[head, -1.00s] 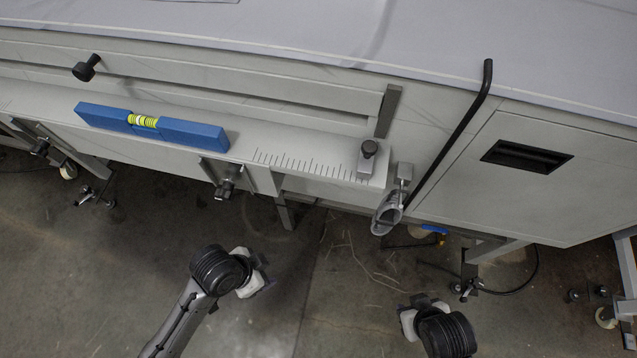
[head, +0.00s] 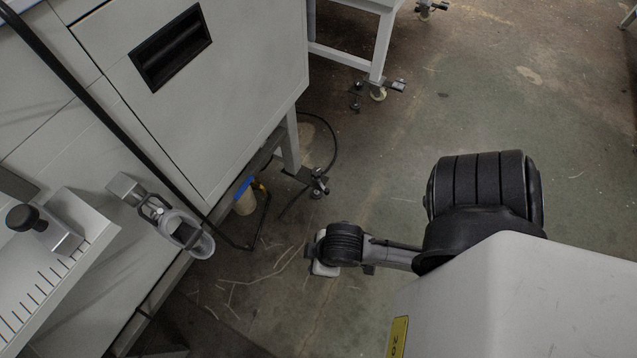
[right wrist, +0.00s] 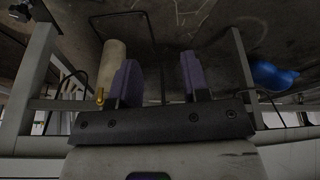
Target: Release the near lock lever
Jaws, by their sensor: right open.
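I cannot tell for certain which part is the near lock lever. A small dark clamp-like fitting (head: 318,185) sits at the foot of the cabinet's near leg, and a similar one (head: 398,86) is by the caster of the frame behind. My right gripper (head: 314,258) is low over the floor, apart from the cabinet and its leg. In the right wrist view its two purple fingers (right wrist: 157,80) stand apart with nothing between them. My left gripper is out of view.
The grey cabinet (head: 235,115) has a black recessed handle (head: 172,48). A grey metal loop (head: 185,236) hangs at its edge, beside a bench with a black knob (head: 22,217). A beige container (head: 245,202) stands underneath; a blue object (right wrist: 272,76) shows in the wrist view. Floor at right is open.

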